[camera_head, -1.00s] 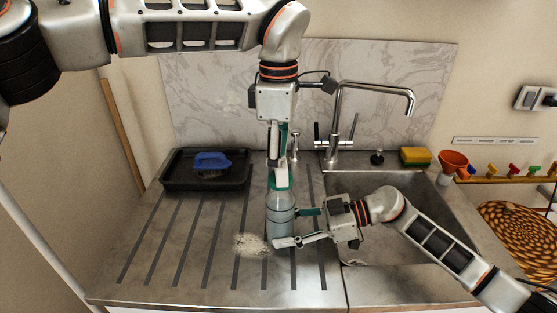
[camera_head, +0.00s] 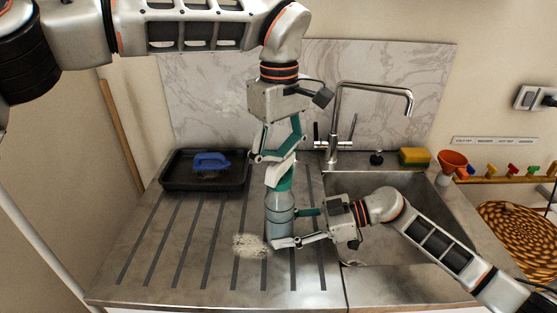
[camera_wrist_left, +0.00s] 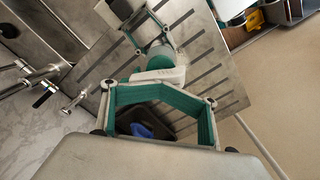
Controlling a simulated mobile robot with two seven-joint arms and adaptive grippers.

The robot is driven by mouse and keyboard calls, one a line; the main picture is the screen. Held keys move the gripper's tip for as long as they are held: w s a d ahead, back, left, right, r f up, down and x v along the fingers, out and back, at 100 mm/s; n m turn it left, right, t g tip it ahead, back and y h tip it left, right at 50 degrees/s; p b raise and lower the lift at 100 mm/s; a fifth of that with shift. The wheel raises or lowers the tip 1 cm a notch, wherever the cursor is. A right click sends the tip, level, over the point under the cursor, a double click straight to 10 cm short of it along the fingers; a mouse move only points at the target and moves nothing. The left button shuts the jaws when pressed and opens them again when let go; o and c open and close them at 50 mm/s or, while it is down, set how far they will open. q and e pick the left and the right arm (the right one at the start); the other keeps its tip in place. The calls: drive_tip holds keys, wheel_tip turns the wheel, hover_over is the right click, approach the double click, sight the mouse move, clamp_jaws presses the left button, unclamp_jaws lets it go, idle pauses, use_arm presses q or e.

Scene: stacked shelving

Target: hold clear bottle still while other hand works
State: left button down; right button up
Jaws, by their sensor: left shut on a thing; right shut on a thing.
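The clear bottle (camera_head: 279,222) stands upright on the ribbed drainboard, bluish and see-through, with a teal collar and white top piece (camera_head: 274,176). My right gripper (camera_head: 291,227) is shut on its lower body from the right, one finger behind and one in front. My left gripper (camera_head: 278,166) comes down from above and is shut on the white top piece. In the left wrist view the white top piece (camera_wrist_left: 160,76) lies between the left fingertips, with the bottle and my right gripper's fingers beyond it. The exact contact at the top is partly hidden.
A pale speckled patch (camera_head: 251,246) lies left of the bottle. A black tray (camera_head: 176,183) with a blue-handled brush (camera_head: 211,161) is at the back left. The sink (camera_head: 385,235) and tap (camera_head: 335,125) are right; a sponge (camera_head: 415,157) and orange funnel (camera_head: 454,160) stand behind.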

use_arm(q)
drive_tip(key=m, duration=0.5)
drive_tip(key=shift+d+f, duration=0.1)
drive_tip(key=shift+f, duration=0.1)
drive_tip(key=c, duration=0.7)
unclamp_jaws()
drive_tip(key=shift+r, duration=0.2)
drive_tip(key=shift+r, duration=1.7)
